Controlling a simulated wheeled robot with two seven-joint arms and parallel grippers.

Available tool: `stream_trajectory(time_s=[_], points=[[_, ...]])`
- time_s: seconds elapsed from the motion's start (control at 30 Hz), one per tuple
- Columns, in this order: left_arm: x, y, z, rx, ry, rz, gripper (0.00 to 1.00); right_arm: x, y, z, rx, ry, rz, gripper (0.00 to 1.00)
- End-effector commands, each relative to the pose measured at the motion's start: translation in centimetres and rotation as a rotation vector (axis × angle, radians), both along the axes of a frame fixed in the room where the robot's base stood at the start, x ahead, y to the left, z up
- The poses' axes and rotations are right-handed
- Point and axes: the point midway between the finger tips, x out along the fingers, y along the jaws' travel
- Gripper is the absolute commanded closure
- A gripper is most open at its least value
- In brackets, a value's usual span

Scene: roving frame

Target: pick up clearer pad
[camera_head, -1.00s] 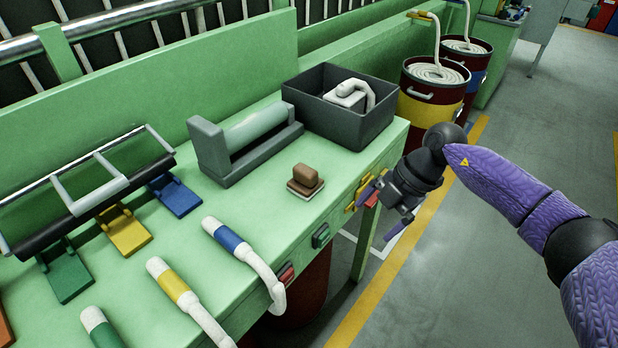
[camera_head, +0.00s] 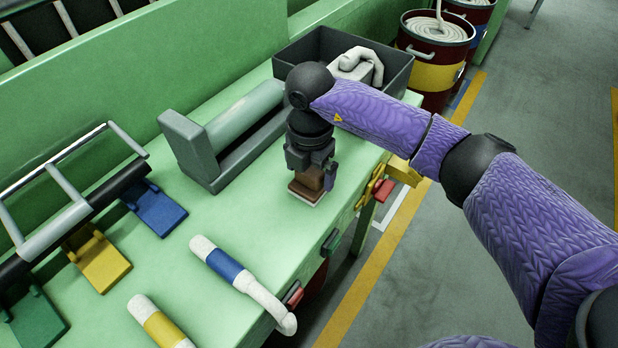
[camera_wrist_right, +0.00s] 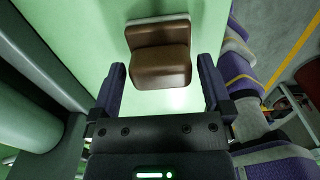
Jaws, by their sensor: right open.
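The clearer pad is a brown block (camera_head: 306,187) with a pale underside, on the green bench top near its front edge. It also shows in the right wrist view (camera_wrist_right: 160,62), at the top centre. My right gripper (camera_head: 311,172) is directly over the pad and hides part of it in the head view. In the right wrist view its two purple fingers (camera_wrist_right: 160,80) are spread wide, one on each side of the pad's brown grip. My left gripper is not in view.
A grey cradle with a pale green roller (camera_head: 245,115) stands just left of my right gripper. A dark open bin (camera_head: 392,98) holding a white object is behind. Rods with blue (camera_head: 222,264) and yellow bands lie at the front edge. Bench space around the pad is clear.

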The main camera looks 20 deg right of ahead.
Motion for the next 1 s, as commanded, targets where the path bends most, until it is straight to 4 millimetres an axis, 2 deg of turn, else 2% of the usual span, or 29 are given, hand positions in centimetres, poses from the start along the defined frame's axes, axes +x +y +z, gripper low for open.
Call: stream_trajectory(time_s=[0.03,0.13,0.37,0.7,0.9,1.0], points=[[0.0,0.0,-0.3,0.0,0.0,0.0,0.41,-0.1,0.0,-1.1,0.0,0.003,0.0,0.0],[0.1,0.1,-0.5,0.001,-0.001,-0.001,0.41,0.0,0.0,-2.3,0.0,0.001,0.0,0.0],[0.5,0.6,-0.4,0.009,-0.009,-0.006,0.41,0.0,0.0,-2.4,0.001,-0.001,0.0,0.0],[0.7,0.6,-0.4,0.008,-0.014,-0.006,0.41,0.0,0.0,-2.3,0.001,-0.001,0.0,0.71],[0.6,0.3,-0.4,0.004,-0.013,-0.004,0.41,0.0,0.0,-2.2,0.001,-0.002,0.0,0.71],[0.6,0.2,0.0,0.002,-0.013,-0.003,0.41,0.1,0.0,-0.7,0.002,-0.004,0.001,0.71]])
